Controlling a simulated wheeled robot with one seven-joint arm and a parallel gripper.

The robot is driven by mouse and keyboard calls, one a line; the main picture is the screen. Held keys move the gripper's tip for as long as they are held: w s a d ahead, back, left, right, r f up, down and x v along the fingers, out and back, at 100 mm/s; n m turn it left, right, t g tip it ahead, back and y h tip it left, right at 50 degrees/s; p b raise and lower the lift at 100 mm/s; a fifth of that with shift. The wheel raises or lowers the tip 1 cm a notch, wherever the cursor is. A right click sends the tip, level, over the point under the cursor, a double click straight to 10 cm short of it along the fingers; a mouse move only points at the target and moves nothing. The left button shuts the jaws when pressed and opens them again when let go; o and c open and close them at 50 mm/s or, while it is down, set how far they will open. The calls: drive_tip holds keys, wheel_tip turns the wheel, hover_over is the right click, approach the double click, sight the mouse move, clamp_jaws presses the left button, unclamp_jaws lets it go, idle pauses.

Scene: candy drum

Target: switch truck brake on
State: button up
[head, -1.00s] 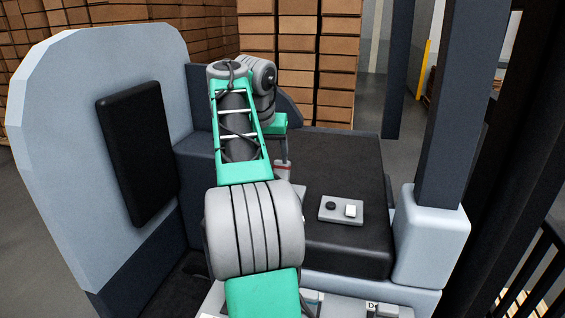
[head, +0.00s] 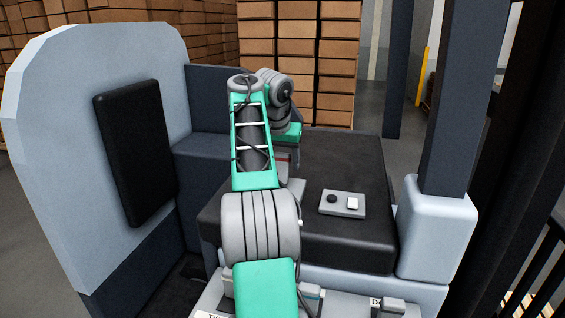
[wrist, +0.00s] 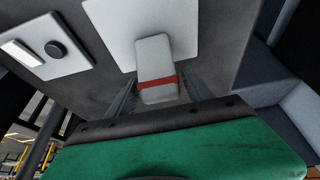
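A pale grey lever with a red band (wrist: 157,83) stands out from a light square plate (wrist: 122,22) in the wrist view. It may be the truck brake, but no label on it is readable. My gripper (wrist: 160,98) has its two dark fingers apart, one on each side of the lever, with gaps visible between them and it. Whether the fingertips reach far along the lever is hard to tell. In the head view my arm hides most of the lever and the fingers.
A small panel (head: 327,212) with a black round knob (head: 332,198) and a white switch (head: 352,203) lies on the black console top (head: 350,160), right of my arm. A pale backrest with a black pad (head: 135,150) stands at left. A dark post (head: 450,100) rises at right.

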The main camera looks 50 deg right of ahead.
clamp_jaws()
idle(0.4)
